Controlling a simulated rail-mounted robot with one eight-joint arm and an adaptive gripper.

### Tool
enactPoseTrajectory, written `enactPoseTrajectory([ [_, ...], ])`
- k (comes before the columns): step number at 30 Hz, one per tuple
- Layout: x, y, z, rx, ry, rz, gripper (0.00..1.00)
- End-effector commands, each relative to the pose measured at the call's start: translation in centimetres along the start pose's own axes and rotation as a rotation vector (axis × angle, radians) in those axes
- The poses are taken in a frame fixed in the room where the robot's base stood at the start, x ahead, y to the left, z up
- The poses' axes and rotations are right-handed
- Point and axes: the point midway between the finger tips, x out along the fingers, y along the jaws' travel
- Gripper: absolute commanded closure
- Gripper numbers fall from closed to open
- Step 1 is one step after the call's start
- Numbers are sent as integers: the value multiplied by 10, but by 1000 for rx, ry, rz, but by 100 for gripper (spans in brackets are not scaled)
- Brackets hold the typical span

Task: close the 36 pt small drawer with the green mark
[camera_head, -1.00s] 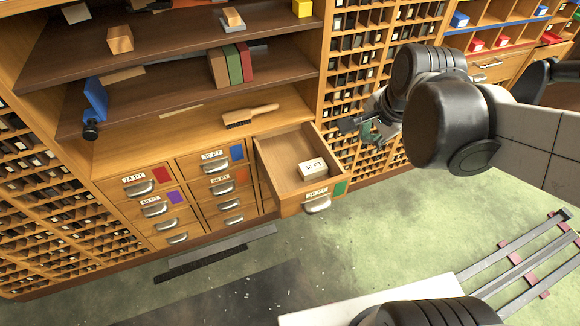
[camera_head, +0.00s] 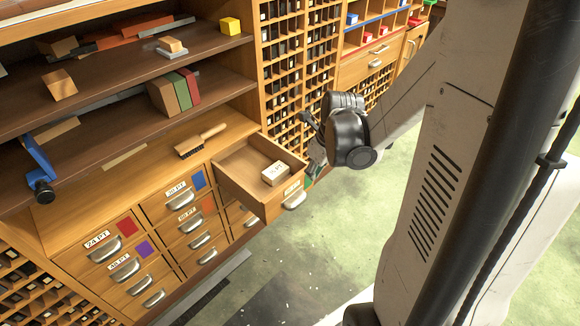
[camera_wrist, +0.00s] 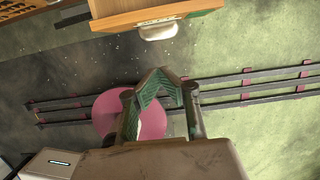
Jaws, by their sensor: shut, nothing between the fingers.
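The small drawer (camera_head: 270,209) stands pulled out at the top right of the drawer bank. A white block (camera_head: 274,173) lies inside it. In the head view my gripper (camera_head: 314,168) is beside the drawer's right front corner.
Shut drawers with red (camera_head: 126,227), blue (camera_head: 198,180), orange and purple marks fill the bank. A brush (camera_head: 202,141) lies on the top. Type-case racks (camera_head: 300,70) stand behind my arm. The green floor is open in front; the wrist view shows a pink round seat (camera_wrist: 150,118) and dark rails (camera_wrist: 250,90).

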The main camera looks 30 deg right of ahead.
Motion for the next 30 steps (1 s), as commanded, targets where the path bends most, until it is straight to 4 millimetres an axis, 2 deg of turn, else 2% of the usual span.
enactPoseTrajectory([
  [18, 99, 0, 0, -5, -1, -1, 100],
  [24, 101, 0, 29, -6, -1, -1, 100],
  [30, 103, 0, 39, -4, -1, -1, 100],
])
